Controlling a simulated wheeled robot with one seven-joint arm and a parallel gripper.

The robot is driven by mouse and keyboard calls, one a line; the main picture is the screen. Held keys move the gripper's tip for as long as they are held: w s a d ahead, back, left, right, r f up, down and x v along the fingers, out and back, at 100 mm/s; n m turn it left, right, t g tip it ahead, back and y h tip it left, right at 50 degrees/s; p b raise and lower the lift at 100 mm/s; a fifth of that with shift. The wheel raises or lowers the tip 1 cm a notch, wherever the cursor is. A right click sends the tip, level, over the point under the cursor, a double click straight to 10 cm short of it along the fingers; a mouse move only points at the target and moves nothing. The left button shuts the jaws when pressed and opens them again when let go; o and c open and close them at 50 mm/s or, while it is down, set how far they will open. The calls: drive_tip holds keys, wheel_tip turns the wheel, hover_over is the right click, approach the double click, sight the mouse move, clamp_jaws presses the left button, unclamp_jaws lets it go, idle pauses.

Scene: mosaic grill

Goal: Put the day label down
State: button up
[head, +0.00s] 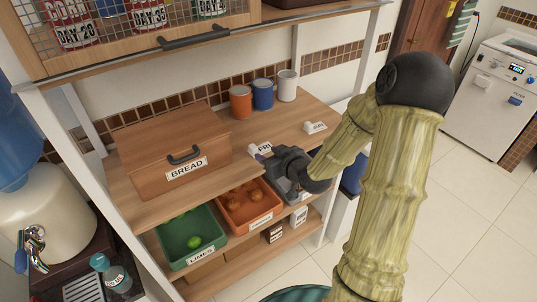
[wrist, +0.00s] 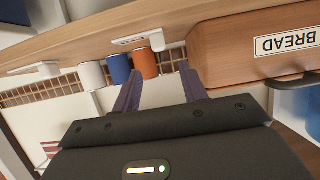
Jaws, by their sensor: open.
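The day label (head: 265,148), a small white block reading FRI, sits on the wooden shelf between the bread box and the right end. It also shows in the wrist view (wrist: 137,41), where the picture is turned over and the shelf is at the top. My gripper (head: 264,157) is at the shelf's front edge, close to this label. In the wrist view my gripper (wrist: 160,70) has its two fingers spread with nothing held between them. In the head view the gripper partly hides the shelf edge; I cannot tell whether a finger touches the label.
A wooden bread box (head: 170,150) stands left on the shelf. Orange (head: 241,103), blue (head: 262,94) and white (head: 287,85) cups stand at the back. Another white label (head: 315,127) is to the right. Green (head: 190,240) and orange (head: 248,207) bins are below. Shelf between the labels is clear.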

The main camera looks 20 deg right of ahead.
drive_tip(key=s+a+r+m+g+h, duration=0.1)
drive_tip(key=s+g, duration=0.9)
drive_tip(key=s, duration=1)
drive_tip(key=a+m+h, duration=0.1)
drive_tip(key=m+h, duration=0.1)
drive_tip(key=h, duration=0.1)
drive_tip(key=shift+s+a+m, duration=0.2)
drive_tip(key=shift+s+m, duration=0.1)
drive_tip(key=shift+s, duration=0.05)
drive_tip(key=shift+w, duration=0.1)
